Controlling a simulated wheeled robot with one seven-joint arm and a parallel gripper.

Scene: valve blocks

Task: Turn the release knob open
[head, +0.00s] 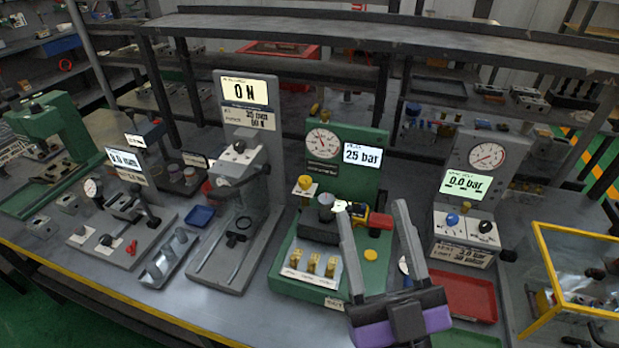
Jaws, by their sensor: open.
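My gripper (370,207), with a purple and black body, is open, its fingers pointing up and away over the right part of a green test stand (345,178). A red and yellow part (380,221) shows between the fingers; I cannot tell whether they touch it. The stand has a dial, a display reading 25 bar (362,155), a yellow knob (305,184) and a black round knob (326,206). A grey stand to the right reads 0.0 bar (465,186) and has a blue knob (452,219) and a black knob (485,226). Labels are too small to show which is the release knob.
A grey press stand (240,170) reading 0 N is left of the green stand. Brass fittings (312,263) stand on the green base. A red tray (466,296) and a yellow-framed clear box (575,270) lie to the right. Shelves run behind.

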